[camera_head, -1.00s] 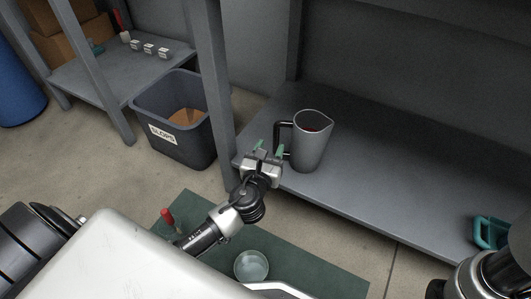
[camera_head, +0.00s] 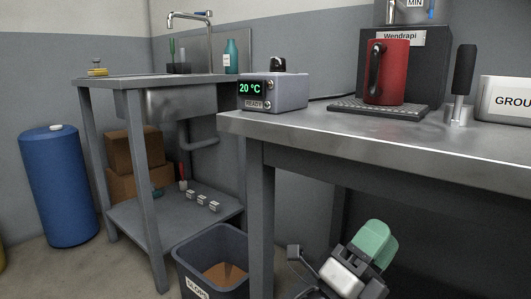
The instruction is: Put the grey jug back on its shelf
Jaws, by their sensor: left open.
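My left gripper (camera_head: 376,243) shows at the bottom right of the head view, below the worktop's front edge. It is open, and its green finger pads overlap in this view. The grey jug and the lower shelf where it stood a second ago are out of the picture. I cannot tell how the gripper now stands to the jug. My right gripper is out of view.
A steel worktop (camera_head: 400,143) bears a red jug (camera_head: 388,72) on a black machine's grille, a temperature box (camera_head: 272,92) and a tamper-like tool (camera_head: 462,85). A slops bin (camera_head: 216,262), sink stand (camera_head: 180,100) and blue barrel (camera_head: 62,185) are to the left.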

